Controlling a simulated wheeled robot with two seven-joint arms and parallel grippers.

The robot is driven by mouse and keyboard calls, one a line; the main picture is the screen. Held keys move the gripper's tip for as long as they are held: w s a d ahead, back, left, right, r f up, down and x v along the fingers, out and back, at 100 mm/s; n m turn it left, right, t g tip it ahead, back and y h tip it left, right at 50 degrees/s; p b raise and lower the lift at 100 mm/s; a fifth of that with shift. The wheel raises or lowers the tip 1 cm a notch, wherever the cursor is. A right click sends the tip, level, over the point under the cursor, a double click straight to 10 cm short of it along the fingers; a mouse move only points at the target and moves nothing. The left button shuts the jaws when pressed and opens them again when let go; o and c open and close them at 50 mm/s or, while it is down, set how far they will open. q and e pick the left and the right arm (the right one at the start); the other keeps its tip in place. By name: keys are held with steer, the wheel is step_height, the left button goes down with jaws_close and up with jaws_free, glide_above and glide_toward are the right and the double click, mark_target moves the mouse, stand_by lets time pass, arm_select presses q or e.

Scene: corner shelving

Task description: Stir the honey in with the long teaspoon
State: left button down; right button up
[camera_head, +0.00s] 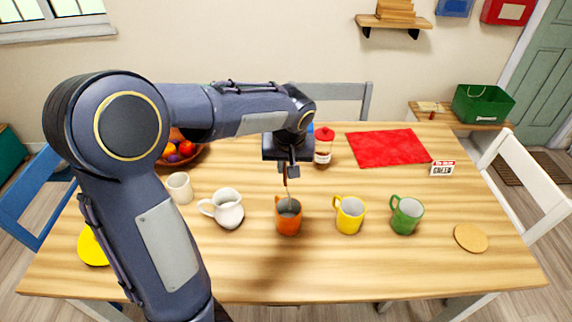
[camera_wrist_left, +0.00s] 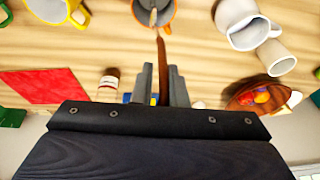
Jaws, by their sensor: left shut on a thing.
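My left gripper (camera_head: 287,170) points down over the orange mug (camera_head: 288,224) and is shut on the long teaspoon (camera_head: 288,193). The spoon stands nearly upright, its lower end inside the mug's mouth; the bowl of the spoon is hidden there. In the left wrist view the fingers (camera_wrist_left: 163,86) close on the spoon's brown handle (camera_wrist_left: 162,66), which runs to the orange mug (camera_wrist_left: 166,27) at the top edge. No honey can be made out inside the mug. My right gripper is not in view.
A yellow mug (camera_head: 350,216) and green mug (camera_head: 407,215) stand right of the orange one; a white jug (camera_head: 228,209) and cream cup (camera_head: 179,188) stand left. Behind are a red-lidded jar (camera_head: 323,147), a red cloth (camera_head: 388,147) and a fruit bowl (camera_head: 200,155).

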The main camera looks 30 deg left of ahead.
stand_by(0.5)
arm_select(q)
step_height(320, 180, up, 5)
steer(key=p, duration=0.4)
